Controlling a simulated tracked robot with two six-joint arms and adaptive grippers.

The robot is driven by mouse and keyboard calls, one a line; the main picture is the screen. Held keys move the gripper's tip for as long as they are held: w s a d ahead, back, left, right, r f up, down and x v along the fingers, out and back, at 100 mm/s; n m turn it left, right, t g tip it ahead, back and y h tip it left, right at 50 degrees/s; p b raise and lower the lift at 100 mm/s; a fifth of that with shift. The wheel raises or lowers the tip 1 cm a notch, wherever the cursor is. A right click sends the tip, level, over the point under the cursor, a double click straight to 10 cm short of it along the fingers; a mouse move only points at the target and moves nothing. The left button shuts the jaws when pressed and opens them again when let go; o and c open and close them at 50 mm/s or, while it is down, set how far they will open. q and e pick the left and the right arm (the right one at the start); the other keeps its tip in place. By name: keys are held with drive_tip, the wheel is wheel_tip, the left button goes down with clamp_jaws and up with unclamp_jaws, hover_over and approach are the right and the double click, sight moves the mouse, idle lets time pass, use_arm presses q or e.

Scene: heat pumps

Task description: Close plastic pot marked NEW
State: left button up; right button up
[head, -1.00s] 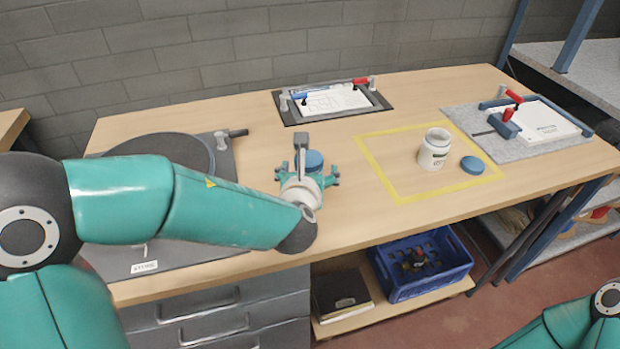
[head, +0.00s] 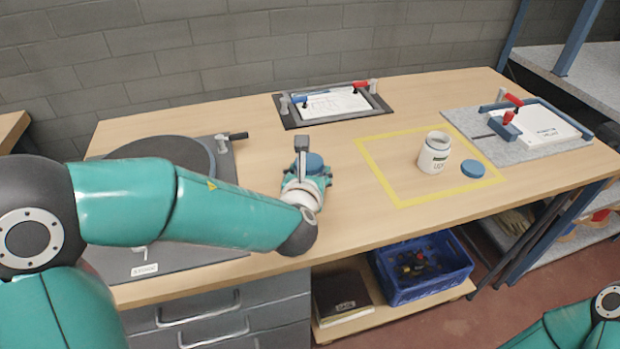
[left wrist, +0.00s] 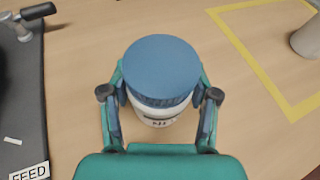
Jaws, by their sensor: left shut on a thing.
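A white plastic pot (left wrist: 158,115) with a blue lid (left wrist: 161,68) on its top stands on the bench, left of the yellow square. Its label is partly hidden; only a letter or two show, and I cannot read NEW for certain. Whether the lid is seated tight I cannot tell. My left gripper (left wrist: 160,98) is shut on this pot, one finger on each side below the lid. In the head view the blue lid (head: 314,162) shows behind my left gripper (head: 308,185), which hides most of the pot. My right gripper is out of view.
Inside the yellow taped square (head: 395,201) stands an open white pot (head: 434,155), with a loose blue lid (head: 473,169) to its right. Clamped boards (head: 335,102) lie at the back and right. A dark round plate (head: 170,152) lies left. A blue crate (head: 420,290) sits below.

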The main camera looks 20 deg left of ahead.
use_arm(q)
drive_tip(key=shift+r, duration=0.1)
wheel_tip(320, 180, up, 20)
drive_tip(key=p, duration=0.7)
drive_tip(key=o, duration=0.7)
clamp_jaws()
